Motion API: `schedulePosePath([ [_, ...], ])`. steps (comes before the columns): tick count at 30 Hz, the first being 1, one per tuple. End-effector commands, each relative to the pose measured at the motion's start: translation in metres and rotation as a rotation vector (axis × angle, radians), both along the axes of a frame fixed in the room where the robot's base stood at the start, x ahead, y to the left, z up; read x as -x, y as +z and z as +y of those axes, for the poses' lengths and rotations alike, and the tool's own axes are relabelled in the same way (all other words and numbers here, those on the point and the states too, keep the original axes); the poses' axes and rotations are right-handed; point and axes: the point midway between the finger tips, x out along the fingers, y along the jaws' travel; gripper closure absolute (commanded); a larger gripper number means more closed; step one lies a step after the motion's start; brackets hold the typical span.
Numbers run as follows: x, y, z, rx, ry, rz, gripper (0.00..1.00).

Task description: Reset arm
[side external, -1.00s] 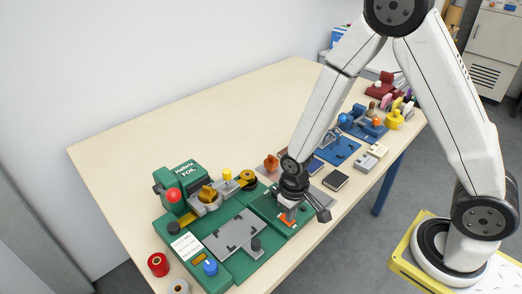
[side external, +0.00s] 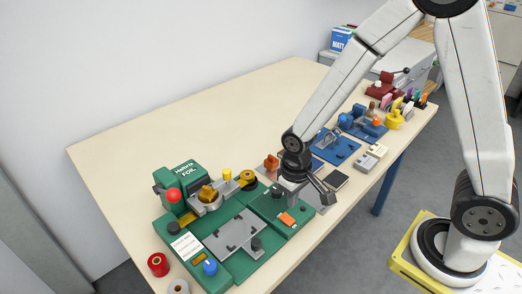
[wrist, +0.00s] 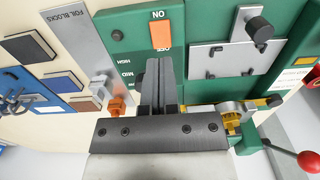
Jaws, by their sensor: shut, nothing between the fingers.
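My gripper (side external: 291,184) is shut and empty, held above the right part of the green foil machine (side external: 228,275). In the wrist view my gripper (wrist: 159,75) points toward an orange switch (wrist: 161,35) on the green panel, with "NO" printed beside it. The orange switch (side external: 287,219) also shows in the side view, just below the fingers. A gap shows between the fingers and the switch.
A grey "FOIL BLOCKS" plate (wrist: 88,45) and dark blocks (side external: 335,179) lie beside the machine. Blue, yellow and red tools stand toward the table's right end. The back left of the table (side external: 190,125) is bare.

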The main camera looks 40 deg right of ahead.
Motion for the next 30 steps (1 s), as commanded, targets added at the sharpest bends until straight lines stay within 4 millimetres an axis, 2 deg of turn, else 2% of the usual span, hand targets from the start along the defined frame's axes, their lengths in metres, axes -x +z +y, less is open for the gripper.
schedulePosePath([
  [19,0.001,0.01,-0.003,-0.002,-0.001,-0.01,1.0],
  [30,0.019,0.046,-0.03,-0.009,-0.003,-0.126,1.0],
])
